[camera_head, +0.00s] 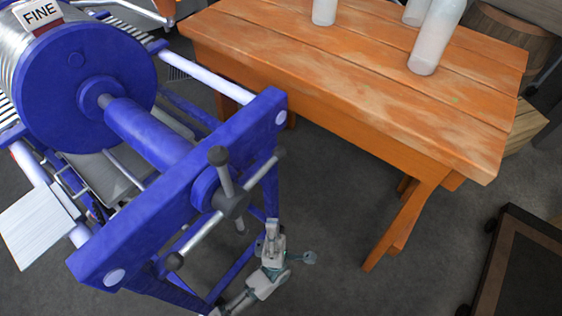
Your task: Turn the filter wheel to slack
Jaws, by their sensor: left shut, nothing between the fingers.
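The filter wheel (230,203) is a dark hub with grey spokes tipped with black knobs, on the front of a blue filter press (135,220). One spoke points up, one up and right, one down and left; a short one shows below the hub. My left gripper (272,227) is shut and empty, below and right of the hub. It appears apart from the spokes, though the depth between them is hard to judge. My right gripper is not in view. A sign reading FINE (40,14) sits on top of the press; no slack mark is readable.
An orange wooden table (330,80) stands right of the press, with several whitish bottles (436,40) on it. A wooden barrel (515,38) is at the upper right. A dark-framed brown object (525,265) lies at the lower right. Grey floor is clear between press and table.

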